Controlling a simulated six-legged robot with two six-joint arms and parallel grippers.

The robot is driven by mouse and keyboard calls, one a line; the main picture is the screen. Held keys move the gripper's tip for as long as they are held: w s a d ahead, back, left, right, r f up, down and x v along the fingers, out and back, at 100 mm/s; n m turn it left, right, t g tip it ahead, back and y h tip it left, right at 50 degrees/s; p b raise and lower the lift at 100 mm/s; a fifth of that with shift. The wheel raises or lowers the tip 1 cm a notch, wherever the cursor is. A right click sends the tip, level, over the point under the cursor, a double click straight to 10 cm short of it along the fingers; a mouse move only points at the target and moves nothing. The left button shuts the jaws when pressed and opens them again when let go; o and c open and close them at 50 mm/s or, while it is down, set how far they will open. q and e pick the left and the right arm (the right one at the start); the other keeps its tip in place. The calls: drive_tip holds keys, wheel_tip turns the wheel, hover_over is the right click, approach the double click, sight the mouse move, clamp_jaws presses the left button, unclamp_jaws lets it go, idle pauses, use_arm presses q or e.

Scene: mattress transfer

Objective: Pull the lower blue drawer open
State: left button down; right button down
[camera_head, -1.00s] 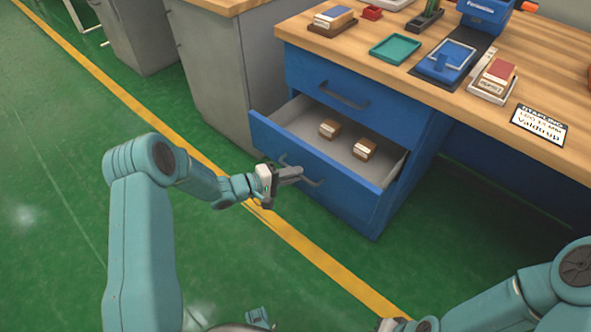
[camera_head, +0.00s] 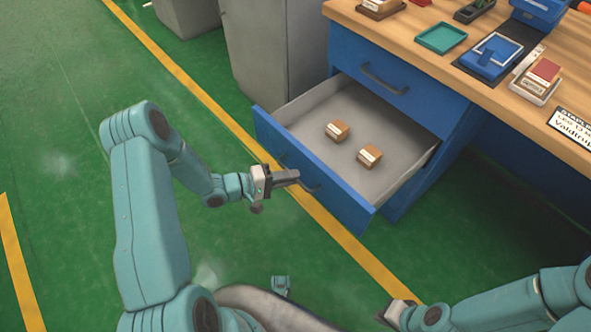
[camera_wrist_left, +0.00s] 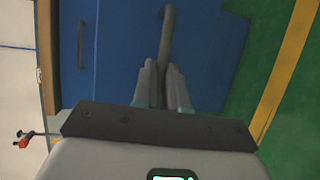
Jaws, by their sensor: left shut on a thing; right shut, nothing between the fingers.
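The lower blue drawer (camera_head: 316,182) stands well out from the blue cabinet, and its grey inside shows. Two small brown boxes (camera_head: 337,131) (camera_head: 369,156) lie on its floor. My left gripper (camera_head: 296,178) is at the drawer's front, shut on the dark bar handle (camera_head: 313,187). In the left wrist view the handle (camera_wrist_left: 168,35) runs in between the two fingers (camera_wrist_left: 166,85), against the blue front. My right gripper (camera_head: 388,312) is low at the bottom of the head view, away from the drawer, shut and empty; its fingertips are hard to make out.
The upper blue drawer (camera_head: 395,88) is shut above the open one. The wooden worktop (camera_head: 415,68) carries a green tray (camera_head: 441,38), a blue tray (camera_head: 492,57) and small boxes. Grey cabinets (camera_head: 270,48) stand behind. The green floor (camera_head: 90,110) at left is clear.

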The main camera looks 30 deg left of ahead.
use_arm(q)
drive_tip(key=shift+s+a, duration=0.1)
drive_tip(key=shift+a, duration=0.05)
drive_tip(key=c, duration=1.2)
unclamp_jaws()
drive_tip(key=shift+o, duration=0.2)
drive_tip(key=p+v, duration=0.2)
drive_tip(key=v, duration=1.4)
drive_tip(key=shift+s+p, duration=0.2)
drive_tip(key=shift+p, duration=0.1)
